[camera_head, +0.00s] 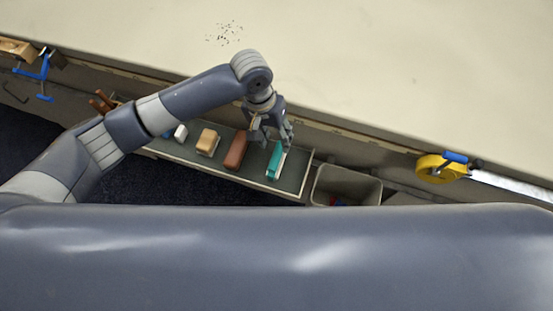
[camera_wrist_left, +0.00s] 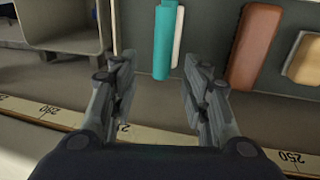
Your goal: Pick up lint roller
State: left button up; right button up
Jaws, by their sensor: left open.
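A teal and white item (camera_head: 276,160), perhaps the lint roller, lies on a narrow dark tray (camera_head: 210,164) below the long table's edge. It also shows in the left wrist view as a teal bar (camera_wrist_left: 162,42) with a white strip along its right side. My left gripper (camera_head: 272,138) is open and empty, just above and beside the teal item's upper end. In the left wrist view the item lies beyond the gap between my fingertips (camera_wrist_left: 155,72). I cannot tell whether they touch it. My right gripper is not in view.
A red-brown block (camera_head: 235,150), a tan block (camera_head: 208,141) and a small white item (camera_head: 181,132) lie left of the teal item. A grey bin (camera_head: 346,186) stands right of the tray. A yellow tape measure (camera_head: 436,168) and blue clamp (camera_head: 44,66) sit farther off.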

aim_at(277, 149)
pick_arm(q)
jog(key=f, duration=0.5)
jog(key=shift+s+d+p, duration=0.25)
jog(key=shift+s+p, duration=0.05)
jog(key=shift+c, duration=0.6)
grip_shut()
